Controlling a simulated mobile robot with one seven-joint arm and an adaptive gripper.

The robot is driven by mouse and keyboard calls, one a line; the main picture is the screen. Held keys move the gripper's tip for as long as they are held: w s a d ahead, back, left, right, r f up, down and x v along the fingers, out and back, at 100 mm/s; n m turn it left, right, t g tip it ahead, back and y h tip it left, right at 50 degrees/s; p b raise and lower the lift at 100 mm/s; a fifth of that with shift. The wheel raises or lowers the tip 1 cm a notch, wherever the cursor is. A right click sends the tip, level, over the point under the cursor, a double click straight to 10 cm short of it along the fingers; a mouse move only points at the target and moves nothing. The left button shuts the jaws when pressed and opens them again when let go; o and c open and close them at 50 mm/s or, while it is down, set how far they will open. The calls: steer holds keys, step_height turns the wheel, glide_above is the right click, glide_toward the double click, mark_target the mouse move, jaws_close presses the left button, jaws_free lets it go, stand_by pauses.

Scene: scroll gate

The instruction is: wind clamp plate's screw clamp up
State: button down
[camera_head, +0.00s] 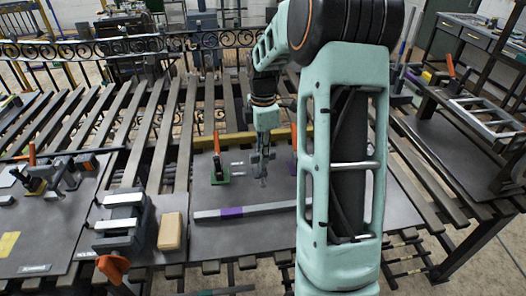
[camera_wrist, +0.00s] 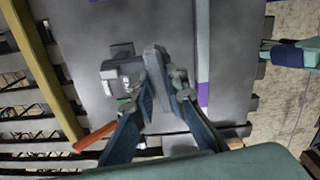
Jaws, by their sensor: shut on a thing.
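The clamp plate (camera_head: 205,238) is a dark grey sheet on the slatted bench; it also fills much of the wrist view (camera_wrist: 205,30). My gripper (camera_head: 262,172) is low over its middle. In the wrist view my gripper (camera_wrist: 161,88) has its blue-grey fingers closed around an upright grey part (camera_wrist: 155,62). Beside that part is a blocky grey piece (camera_wrist: 122,74); I cannot tell whether they join. The fingers hide the lower end of the held part, and its screw thread cannot be made out. A green clamp with an orange-red handle (camera_head: 218,168) stands left of my gripper.
A grey bar with a purple band (camera_head: 232,212) lies on the plate's near side. A grey vice (camera_head: 124,222) and a tan block (camera_head: 170,231) sit to the left. An ochre bar (camera_wrist: 42,62) runs along the far edge. My arm covers the plate's right part.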

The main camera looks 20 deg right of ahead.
steer(key=shift+s+f, duration=0.15)
steer(key=shift+f, duration=0.1)
stand_by(0.3)
steer(key=c, duration=1.9)
jaws_free()
steer(key=shift+c, duration=0.2)
steer(key=shift+r, duration=0.1)
steer(key=shift+w+r, duration=0.2)
steer(key=shift+r, duration=0.35)
step_height(320, 180, up, 11)
steer(key=shift+s, duration=0.1)
